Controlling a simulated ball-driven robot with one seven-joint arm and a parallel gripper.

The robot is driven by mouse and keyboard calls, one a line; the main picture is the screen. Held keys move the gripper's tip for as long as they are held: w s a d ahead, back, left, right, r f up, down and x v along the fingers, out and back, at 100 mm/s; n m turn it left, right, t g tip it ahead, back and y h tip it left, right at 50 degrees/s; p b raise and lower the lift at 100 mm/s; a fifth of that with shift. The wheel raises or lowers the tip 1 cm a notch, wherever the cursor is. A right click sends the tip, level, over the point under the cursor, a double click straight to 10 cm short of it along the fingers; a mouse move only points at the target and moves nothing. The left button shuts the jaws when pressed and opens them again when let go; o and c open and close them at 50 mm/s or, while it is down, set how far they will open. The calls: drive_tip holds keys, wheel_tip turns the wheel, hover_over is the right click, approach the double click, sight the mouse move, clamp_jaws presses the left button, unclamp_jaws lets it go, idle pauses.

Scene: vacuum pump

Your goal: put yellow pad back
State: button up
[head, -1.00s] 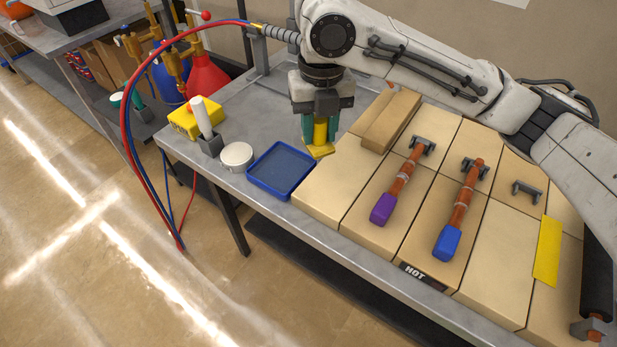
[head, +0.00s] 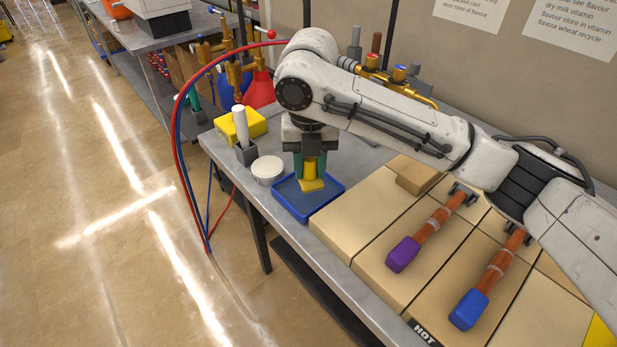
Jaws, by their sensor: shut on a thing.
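My gripper (head: 310,168) is shut on the yellow pad (head: 312,185), with its green fingers on either side of the pad's upright yellow grip. The pad's flat foot points down.
A white round tub (head: 267,169) sits left of the tray. Behind it are a grey holder with a white cylinder (head: 240,124) and a yellow box (head: 257,121). Tan blocks with a purple-ended tool (head: 403,254) and a blue-ended tool (head: 469,309) lie right.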

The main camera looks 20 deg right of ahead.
sight(308, 179)
drive_tip(key=w+f, duration=0.1)
drive_tip(key=f, duration=0.1)
drive_tip(key=w+d+f, duration=0.1)
drive_tip(key=w+f, duration=0.1)
drive_tip(key=shift+w+f, duration=0.15)
drive_tip(key=shift+w, duration=0.1)
drive_tip(key=shift+f+p, duration=0.45)
drive_tip(key=shift+f, duration=1.15)
drive_tip(key=o, duration=1.1)
drive_tip(key=shift+f, duration=0.1)
wheel_tip(308, 179, up, 12)
drive_tip(key=shift+r+b, duration=0.15)
drive_tip(key=shift+b, duration=0.45)
